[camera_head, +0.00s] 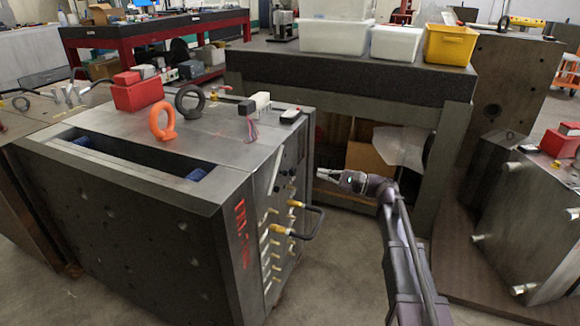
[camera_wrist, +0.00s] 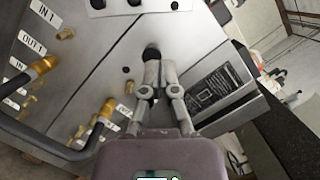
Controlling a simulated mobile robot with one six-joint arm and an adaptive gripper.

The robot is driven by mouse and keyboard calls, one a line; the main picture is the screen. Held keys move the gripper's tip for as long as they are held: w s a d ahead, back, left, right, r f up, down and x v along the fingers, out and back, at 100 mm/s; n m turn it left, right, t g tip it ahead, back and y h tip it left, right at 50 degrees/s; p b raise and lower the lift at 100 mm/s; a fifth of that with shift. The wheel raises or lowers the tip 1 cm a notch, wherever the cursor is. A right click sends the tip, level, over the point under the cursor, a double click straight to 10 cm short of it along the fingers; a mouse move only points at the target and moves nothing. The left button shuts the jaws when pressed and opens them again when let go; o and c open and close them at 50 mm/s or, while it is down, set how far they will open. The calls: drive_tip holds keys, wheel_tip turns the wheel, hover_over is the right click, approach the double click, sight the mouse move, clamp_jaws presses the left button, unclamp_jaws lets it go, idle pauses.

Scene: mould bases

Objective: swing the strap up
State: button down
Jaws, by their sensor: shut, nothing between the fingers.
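The large grey steel mould base (camera_head: 130,235) stands at left centre in the head view. A slim pale bar (camera_head: 273,170) slants on its right side face, near the top; it looks like the strap. In the wrist view a pale piece with dark round spots (camera_wrist: 152,8), cut off by the top edge, may be the same strap. My gripper (camera_head: 320,174) points left towards that face, to the right of the bar. In the wrist view my gripper (camera_wrist: 152,72) has its fingers together and empty, with a dark round knob (camera_wrist: 152,52) just beyond the tips. I cannot tell whether they touch.
Brass fittings (camera_head: 265,238) and a black hose (camera_head: 315,222) stick out below on the same face. A dark label plate (camera_wrist: 218,95) lies right of my fingers in the wrist view. A workbench (camera_head: 340,72) with bins stands behind; another mould base (camera_head: 530,220) is at right.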

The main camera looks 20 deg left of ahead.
sight(282, 172)
drive_tip(key=s+a+r+p, duration=0.1)
drive_tip(key=a, duration=0.8)
drive_tip(key=shift+a+r+p, duration=0.25)
drive_tip(key=shift+a+p, duration=0.05)
drive_tip(key=shift+a, duration=0.1)
drive_tip(key=shift+s+a+r, duration=0.1)
drive_tip(key=shift+s+a, duration=0.05)
drive_tip(key=shift+a, duration=0.05)
idle(0.3)
drive_tip(key=shift+r, duration=0.1)
